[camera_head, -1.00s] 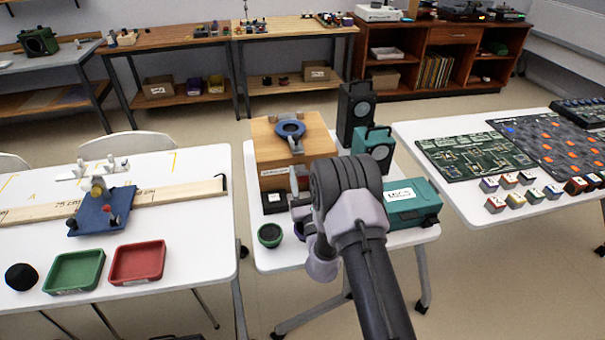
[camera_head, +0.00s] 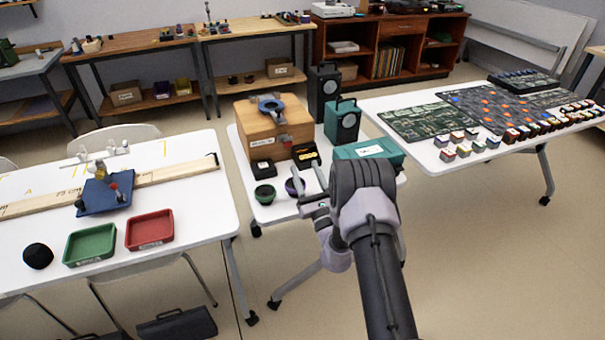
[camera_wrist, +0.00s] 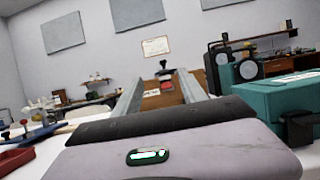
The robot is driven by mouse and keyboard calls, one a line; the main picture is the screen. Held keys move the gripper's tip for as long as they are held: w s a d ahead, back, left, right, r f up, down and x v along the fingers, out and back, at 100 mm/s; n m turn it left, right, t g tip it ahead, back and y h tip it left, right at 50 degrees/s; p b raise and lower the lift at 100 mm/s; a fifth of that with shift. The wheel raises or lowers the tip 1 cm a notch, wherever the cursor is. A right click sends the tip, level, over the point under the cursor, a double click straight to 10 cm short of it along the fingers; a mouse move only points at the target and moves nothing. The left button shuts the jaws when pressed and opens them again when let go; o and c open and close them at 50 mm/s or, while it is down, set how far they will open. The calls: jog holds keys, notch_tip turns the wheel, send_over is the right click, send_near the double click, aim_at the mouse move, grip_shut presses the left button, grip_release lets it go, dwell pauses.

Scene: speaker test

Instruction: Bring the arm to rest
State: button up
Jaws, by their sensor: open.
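My arm rises from the bottom of the head view and bends at a dark ribbed joint. My gripper (camera_head: 314,188) is at the left of that joint, over the near part of the small white table (camera_head: 262,213). In the wrist view both jaws of my gripper (camera_wrist: 160,80) stand apart with nothing held between them.
A green bowl (camera_head: 264,195) and a purple bowl (camera_head: 293,187) are close by my gripper. A teal case (camera_head: 368,150) is behind my arm, and speakers (camera_head: 323,90) stand farther back. White tables flank left (camera_head: 205,200) and right (camera_head: 385,98). Floor at lower right is clear.

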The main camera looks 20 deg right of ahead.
jog(key=shift+w, duration=0.15)
jog(key=a+r+n+g+y, duration=0.2)
jog(key=a+r+n+y, duration=0.4)
jog(key=a+r+y, duration=0.35)
jog(key=s+a+r+n+g+y, duration=0.3)
jog(key=s+a+r+n+g, duration=0.35)
jog(key=s+a+g, duration=0.2)
jog(key=s+a+r+n+g+y, duration=0.4)
jog(key=s+a+r+n+g, duration=0.1)
jog(key=s+a+n+g, duration=0.3)
jog(key=s+f+n+g+h, duration=0.3)
jog(key=s+n+h, duration=0.35)
jog(key=s, duration=0.95)
jog(key=s+d+f+n+t+h, duration=0.1)
jog(key=s+d+n+t+h, duration=0.1)
jog(key=d, duration=0.4)
jog(key=s+d+n+t+h, duration=0.2)
jog(key=s+d+h, duration=0.3)
jog(key=d+h, duration=0.2)
jog(key=shift+d+f+t, duration=0.25)
jog(key=shift+f+t, duration=0.1)
jog(key=shift+f, duration=0.05)
